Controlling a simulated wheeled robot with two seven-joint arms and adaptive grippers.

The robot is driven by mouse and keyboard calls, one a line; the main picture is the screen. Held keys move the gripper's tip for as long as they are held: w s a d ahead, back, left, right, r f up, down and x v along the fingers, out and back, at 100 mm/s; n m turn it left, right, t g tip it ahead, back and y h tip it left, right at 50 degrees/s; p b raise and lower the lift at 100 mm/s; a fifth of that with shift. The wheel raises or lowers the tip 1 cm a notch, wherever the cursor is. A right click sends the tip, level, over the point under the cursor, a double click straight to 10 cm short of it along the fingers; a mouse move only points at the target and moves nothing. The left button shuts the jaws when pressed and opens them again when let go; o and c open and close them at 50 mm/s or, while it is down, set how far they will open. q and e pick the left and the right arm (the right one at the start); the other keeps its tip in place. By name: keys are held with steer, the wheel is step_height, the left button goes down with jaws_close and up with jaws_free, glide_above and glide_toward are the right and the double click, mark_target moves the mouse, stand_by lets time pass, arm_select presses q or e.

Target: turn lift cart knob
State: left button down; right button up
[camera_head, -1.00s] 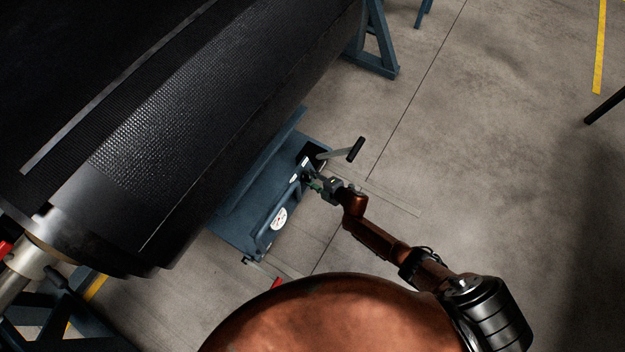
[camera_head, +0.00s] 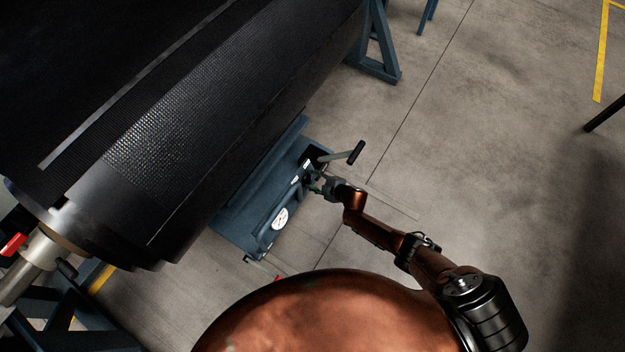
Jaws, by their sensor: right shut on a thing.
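The blue lift cart (camera_head: 243,230) stands on the floor, partly under the big black belt roll. A crank handle with a black grip (camera_head: 356,152) sticks out from its right end. My right gripper (camera_head: 313,183) is at the cart's side panel, just below the crank, shut on a small dark part there that I take to be the knob. The knob is mostly hidden by the fingers and too small to make out. My left gripper is not in view.
The black belt roll (camera_head: 190,120) fills the upper left, with its metal shaft (camera_head: 35,262) at lower left. A blue stand (camera_head: 375,55) is at the top. Yellow lines mark the floor.

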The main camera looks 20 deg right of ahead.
steer(key=shift+w+r, duration=0.3)
steer(key=shift+r, duration=0.05)
steer(key=o, duration=1.1)
steer(key=shift+f, duration=0.1)
steer(key=shift+s+f, duration=0.1)
steer(key=shift+s, duration=0.05)
steer(key=shift+s, duration=0.1)
steer(key=v, duration=1.1)
steer(key=shift+s+d+r, duration=0.2)
steer(key=shift+r, duration=0.1)
